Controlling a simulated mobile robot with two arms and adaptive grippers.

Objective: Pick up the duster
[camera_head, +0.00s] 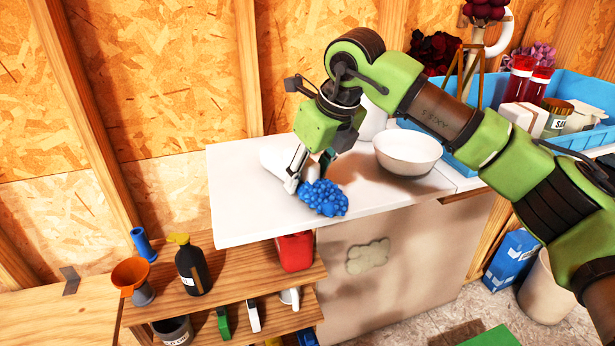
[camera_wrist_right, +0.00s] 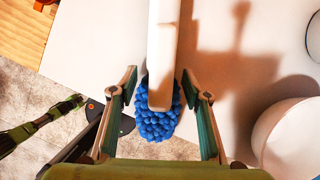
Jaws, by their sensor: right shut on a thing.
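The duster has a blue, knobbly head (camera_head: 323,198) and lies at the front of the white tabletop (camera_head: 240,200). In the right wrist view, its blue head (camera_wrist_right: 157,122) and long white handle (camera_wrist_right: 163,45) run between the fingers of my right gripper (camera_wrist_right: 160,82). In the head view, my right gripper (camera_head: 309,174) points down at the duster, shut on it, and hides part of the handle. I cannot tell whether the duster is clear of the tabletop.
A white bowl (camera_head: 408,150) stands close to the right of my gripper. A blue crate (camera_head: 462,155) with jars and boxes is farther right. Below the tabletop, a wooden shelf (camera_head: 240,283) holds a dark spray bottle (camera_head: 193,268) and a red container (camera_head: 295,251).

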